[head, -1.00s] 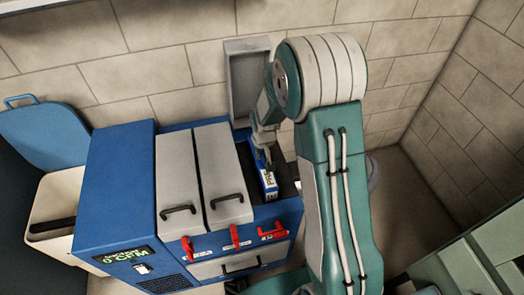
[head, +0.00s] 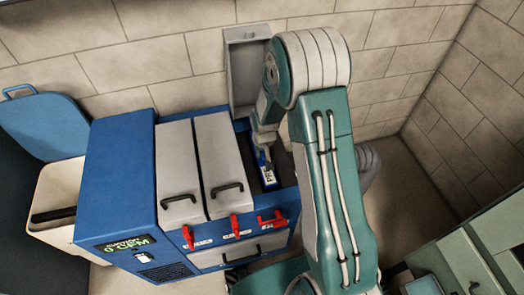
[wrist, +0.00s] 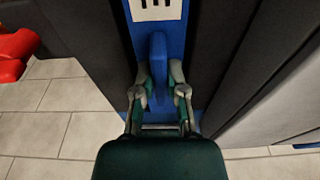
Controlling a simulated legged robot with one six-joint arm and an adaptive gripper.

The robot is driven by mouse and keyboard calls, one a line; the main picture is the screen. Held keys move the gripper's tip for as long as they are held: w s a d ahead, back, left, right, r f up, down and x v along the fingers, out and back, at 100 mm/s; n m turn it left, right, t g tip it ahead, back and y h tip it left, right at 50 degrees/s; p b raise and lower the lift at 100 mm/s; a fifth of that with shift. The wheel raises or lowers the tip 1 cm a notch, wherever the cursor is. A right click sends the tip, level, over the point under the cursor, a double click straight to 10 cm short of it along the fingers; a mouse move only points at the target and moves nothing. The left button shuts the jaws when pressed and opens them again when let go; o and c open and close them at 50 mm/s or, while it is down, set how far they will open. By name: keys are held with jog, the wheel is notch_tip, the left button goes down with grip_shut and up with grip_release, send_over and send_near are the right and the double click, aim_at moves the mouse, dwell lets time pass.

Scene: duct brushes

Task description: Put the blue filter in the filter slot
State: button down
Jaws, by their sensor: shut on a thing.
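The blue filter (head: 268,178) has a white label with dark marks. It is in or just over the dark open slot (head: 284,172) at the right end of the blue machine's top; its depth is hard to tell. My gripper (head: 265,160) is above it, shut on it. In the wrist view my gripper (wrist: 158,86) pinches the filter's raised blue tab (wrist: 158,55) between its fingers. Dark walls (wrist: 85,45) stand on both sides of the filter (wrist: 130,30). The filter's lower part is hidden.
The slot's grey lid (head: 243,75) stands open against the tiled wall. Two grey lids (head: 178,165) (head: 217,160) to its left are shut. Red levers (head: 235,226) line the machine's front. An open bin (head: 58,190) with a blue lid stands at left.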

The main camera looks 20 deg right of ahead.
jog(key=c, duration=0.6)
grip_release()
notch_tip(320, 180, up, 17)
jog(key=s, duration=0.1)
jog(key=shift+s+f, duration=0.15)
jog(key=shift+s, duration=0.2)
dwell(0.4)
